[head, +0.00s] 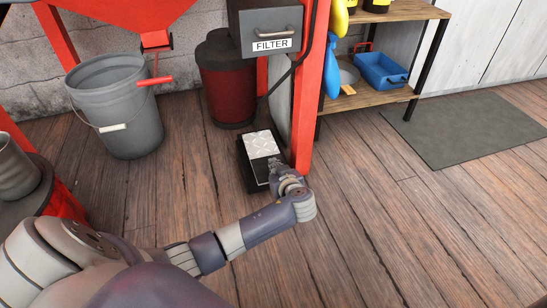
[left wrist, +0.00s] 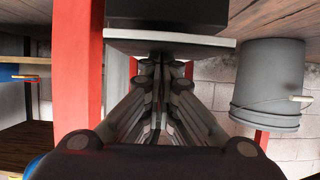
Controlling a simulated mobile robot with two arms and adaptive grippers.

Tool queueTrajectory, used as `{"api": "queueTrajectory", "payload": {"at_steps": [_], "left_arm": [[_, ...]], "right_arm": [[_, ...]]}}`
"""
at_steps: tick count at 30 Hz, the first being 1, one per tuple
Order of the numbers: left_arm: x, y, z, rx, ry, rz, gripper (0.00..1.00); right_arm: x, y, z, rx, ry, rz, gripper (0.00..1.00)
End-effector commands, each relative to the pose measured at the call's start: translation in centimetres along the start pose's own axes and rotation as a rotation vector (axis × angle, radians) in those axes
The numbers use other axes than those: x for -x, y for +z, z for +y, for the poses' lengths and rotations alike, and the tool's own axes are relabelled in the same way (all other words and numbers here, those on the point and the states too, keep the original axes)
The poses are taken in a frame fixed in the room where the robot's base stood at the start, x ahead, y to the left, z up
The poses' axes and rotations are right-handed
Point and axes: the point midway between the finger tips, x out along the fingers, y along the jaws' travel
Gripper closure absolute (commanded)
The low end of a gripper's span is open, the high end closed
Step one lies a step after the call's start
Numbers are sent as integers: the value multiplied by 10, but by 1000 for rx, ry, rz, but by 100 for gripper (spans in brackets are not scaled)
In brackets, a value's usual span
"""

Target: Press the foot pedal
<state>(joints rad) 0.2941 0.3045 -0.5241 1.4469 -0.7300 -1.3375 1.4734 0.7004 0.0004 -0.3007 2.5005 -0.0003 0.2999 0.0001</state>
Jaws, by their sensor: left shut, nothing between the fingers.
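The foot pedal (head: 259,145) sits on the wooden floor beside a red post, a light diamond-pattern plate on a black base. My left gripper (head: 274,164) is at the pedal's near right part and covers some of it. Its fingers are shut with nothing between them. In the left wrist view, which is upside down, the pedal's pale plate (left wrist: 200,46) and dark body show at the top, and my left gripper's fingertips (left wrist: 160,62) overlap the plate's edge. I cannot tell whether they touch it. My right gripper is not in view.
The red post (head: 305,100) stands close at the pedal's right. A grey bucket (head: 125,120), a dark red canister (head: 227,85) and a FILTER box (head: 268,25) are behind. A wooden shelf (head: 375,98) holds a blue bin (head: 380,72). Floor at right is clear, with a grey mat (head: 465,130).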

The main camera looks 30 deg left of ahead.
Motion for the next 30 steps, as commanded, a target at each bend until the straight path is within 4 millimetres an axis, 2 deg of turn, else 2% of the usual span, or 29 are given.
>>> {"api": "queueTrajectory", "payload": {"at_steps": [1, 13, 17, 24, 30], "left_arm": [[-1, 12, -1, -6, 2, -19, 100], [4, 16, -1, -11, 2, -25, 100], [19, 15, 0, -9, 3, -23, 100], [57, 8, 0, -1, 5, -12, 100], [74, 2, 0, 0, 3, -1, 100]], "right_arm": [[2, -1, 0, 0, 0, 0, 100], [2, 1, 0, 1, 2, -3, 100], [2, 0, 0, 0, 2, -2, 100], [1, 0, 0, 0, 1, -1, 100], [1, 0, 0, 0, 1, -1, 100]]}}
